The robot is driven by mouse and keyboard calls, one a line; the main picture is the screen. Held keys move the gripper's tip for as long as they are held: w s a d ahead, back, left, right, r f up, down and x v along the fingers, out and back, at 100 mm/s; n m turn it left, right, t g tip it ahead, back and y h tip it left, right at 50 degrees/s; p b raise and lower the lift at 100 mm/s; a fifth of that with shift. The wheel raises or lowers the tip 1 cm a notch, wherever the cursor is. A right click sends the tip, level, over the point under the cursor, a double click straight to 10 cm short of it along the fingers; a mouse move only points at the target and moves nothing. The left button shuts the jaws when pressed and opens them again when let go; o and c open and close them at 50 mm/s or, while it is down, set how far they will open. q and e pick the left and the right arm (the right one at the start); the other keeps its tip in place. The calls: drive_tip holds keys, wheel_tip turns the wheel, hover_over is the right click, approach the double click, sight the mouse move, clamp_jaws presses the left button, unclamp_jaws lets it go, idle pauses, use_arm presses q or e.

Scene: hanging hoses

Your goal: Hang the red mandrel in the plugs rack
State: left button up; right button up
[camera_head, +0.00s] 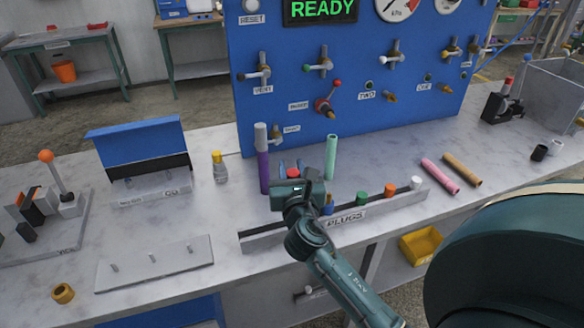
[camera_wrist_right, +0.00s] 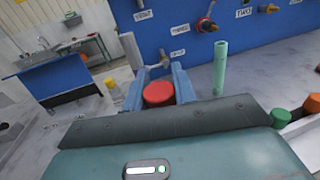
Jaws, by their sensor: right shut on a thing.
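The red mandrel (camera_wrist_right: 158,93) shows as a round red top between the two blue fingers of my right gripper (camera_wrist_right: 160,84) in the right wrist view. The gripper is shut on it. In the head view my right gripper (camera_head: 291,168) is over the left half of the plugs rack, with a bit of red (camera_head: 293,173) showing. The mandrel's lower part is hidden by the gripper. The plugs rack (camera_head: 270,238) is a long, low grey rail labelled PLUGS, holding blue, green, orange and white-topped plugs. My left gripper is not in view.
A purple hose (camera_head: 263,170) and a mint-green hose (camera_head: 331,156) stand upright behind the rack, close to my right gripper. Pink (camera_head: 440,175) and tan (camera_head: 461,169) hoses lie to the right. A blue panel (camera_head: 290,100) with valves stands behind. A pegged plate (camera_head: 155,263) lies left.

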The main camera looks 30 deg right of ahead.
use_arm(q)
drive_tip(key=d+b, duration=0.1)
drive_tip(key=b, duration=0.1)
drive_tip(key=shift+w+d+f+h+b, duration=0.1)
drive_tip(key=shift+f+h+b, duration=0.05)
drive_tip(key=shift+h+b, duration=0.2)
use_arm(e)
wheel_tip(320, 180, down, 4)
drive_tip(key=shift+f, duration=0.1)
use_arm(q)
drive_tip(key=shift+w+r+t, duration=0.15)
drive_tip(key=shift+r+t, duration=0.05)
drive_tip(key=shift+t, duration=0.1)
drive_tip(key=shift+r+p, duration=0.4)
drive_tip(key=shift+p, duration=0.25)
idle(0.9)
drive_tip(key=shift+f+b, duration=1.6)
drive_tip(key=shift+b, duration=0.15)
use_arm(e)
drive_tip(key=shift+f, duration=2.2)
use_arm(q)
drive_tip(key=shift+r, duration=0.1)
use_arm(e)
drive_tip(key=o, duration=1.1)
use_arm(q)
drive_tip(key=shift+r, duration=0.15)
